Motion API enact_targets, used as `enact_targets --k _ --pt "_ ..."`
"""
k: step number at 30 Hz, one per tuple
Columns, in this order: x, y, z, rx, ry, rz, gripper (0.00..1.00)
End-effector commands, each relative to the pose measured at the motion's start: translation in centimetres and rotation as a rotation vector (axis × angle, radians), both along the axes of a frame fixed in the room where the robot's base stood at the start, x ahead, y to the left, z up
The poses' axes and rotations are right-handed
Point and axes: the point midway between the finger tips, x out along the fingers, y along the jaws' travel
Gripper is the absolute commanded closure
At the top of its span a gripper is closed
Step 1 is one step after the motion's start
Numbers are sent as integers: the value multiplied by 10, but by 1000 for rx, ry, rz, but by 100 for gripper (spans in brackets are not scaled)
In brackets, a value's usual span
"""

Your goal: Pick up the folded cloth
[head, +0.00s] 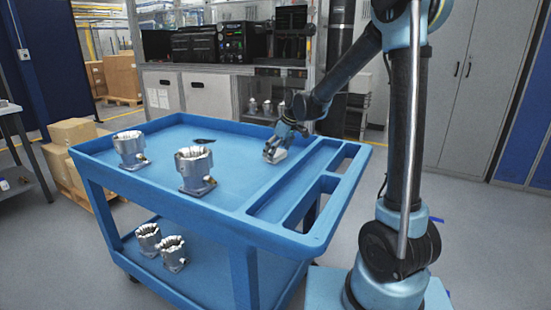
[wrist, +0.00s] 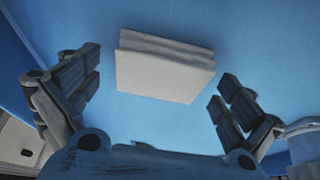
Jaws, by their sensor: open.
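The folded cloth (wrist: 163,72) is pale grey-white and layered, lying on the blue cart top in the wrist view. It lies a little ahead of and between my open fingers, with blue surface visible on both sides. My gripper (wrist: 160,95) is open and holds nothing. In the head view my gripper (head: 275,150) is low over the cart's right part, near the tray divider. The cloth (head: 276,156) shows there as a small pale patch just below the fingers, partly hidden by them.
The blue cart (head: 220,222) carries two metal housings, one at the left (head: 131,150) and one nearer the middle (head: 195,170). A small dark object (head: 203,141) lies behind them. Two more housings stand on the lower shelf. Recessed compartments (head: 290,200) line the cart's right end.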

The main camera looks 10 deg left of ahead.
Motion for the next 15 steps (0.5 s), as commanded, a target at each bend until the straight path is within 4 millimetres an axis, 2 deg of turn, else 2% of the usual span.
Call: enact_targets --k 5,6,11,15 --pt "0 0 0 0 0 0 0" --pt "0 0 0 0 0 0 5" --pt "0 0 0 0 0 1 41" --pt "0 1 0 0 0 1 43"
